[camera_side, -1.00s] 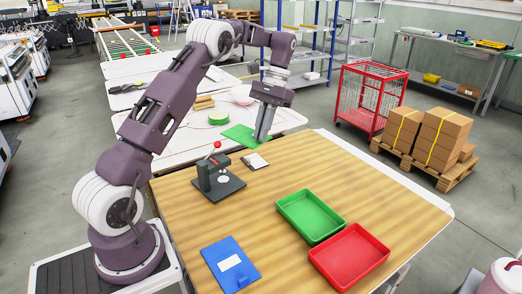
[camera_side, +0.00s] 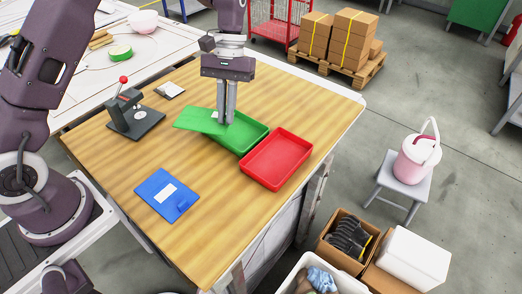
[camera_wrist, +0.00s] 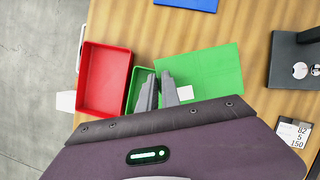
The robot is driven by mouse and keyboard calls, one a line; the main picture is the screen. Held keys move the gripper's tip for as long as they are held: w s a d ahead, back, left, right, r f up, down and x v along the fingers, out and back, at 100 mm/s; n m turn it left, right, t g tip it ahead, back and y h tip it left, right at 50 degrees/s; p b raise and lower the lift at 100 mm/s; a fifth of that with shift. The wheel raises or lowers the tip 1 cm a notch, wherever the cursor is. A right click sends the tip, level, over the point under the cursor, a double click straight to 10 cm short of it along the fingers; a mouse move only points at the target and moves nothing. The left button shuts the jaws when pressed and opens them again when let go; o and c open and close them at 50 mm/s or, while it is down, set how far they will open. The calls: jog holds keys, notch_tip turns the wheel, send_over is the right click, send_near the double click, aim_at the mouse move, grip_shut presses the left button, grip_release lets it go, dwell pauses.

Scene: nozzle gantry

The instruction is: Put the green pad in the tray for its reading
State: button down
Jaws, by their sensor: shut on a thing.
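The green pad (camera_side: 196,121) is a flat sheet with a small white patch. My gripper (camera_side: 227,121) is shut on its right end and holds it roughly level over the left part of the green tray (camera_side: 257,137). The pad sticks out well past the tray's left side; I cannot tell whether it touches the rim. In the wrist view the pad (camera_wrist: 215,70) extends right from the fingers (camera_wrist: 160,92). The red tray (camera_side: 277,158) stands right beside the green one and looks empty. A card (camera_wrist: 293,133) seems to read "82", "5", "150".
A dark lever device with a red knob (camera_side: 123,79) stands left on the wooden table (camera_side: 150,225). A blue board with a white label (camera_side: 167,194) lies near the front. The table between the blue board and the trays is clear. A round green disc (camera_side: 120,53) lies behind.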

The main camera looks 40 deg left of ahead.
jog(key=w+d+r+n+t+h, duration=0.35)
jog(key=w+d+n, duration=0.55)
jog(key=d+n, duration=0.4)
send_near(297, 149)
jog(key=shift+t+y, duration=0.25)
jog(key=shift+y, duration=0.2)
jog(key=x, duration=0.2)
jog(key=d+x, duration=0.1)
jog(key=x, duration=0.2)
jog(key=shift+s, duration=0.2)
jog(key=c, duration=1.6)
grip_release()
jog(key=shift+o, duration=0.2)
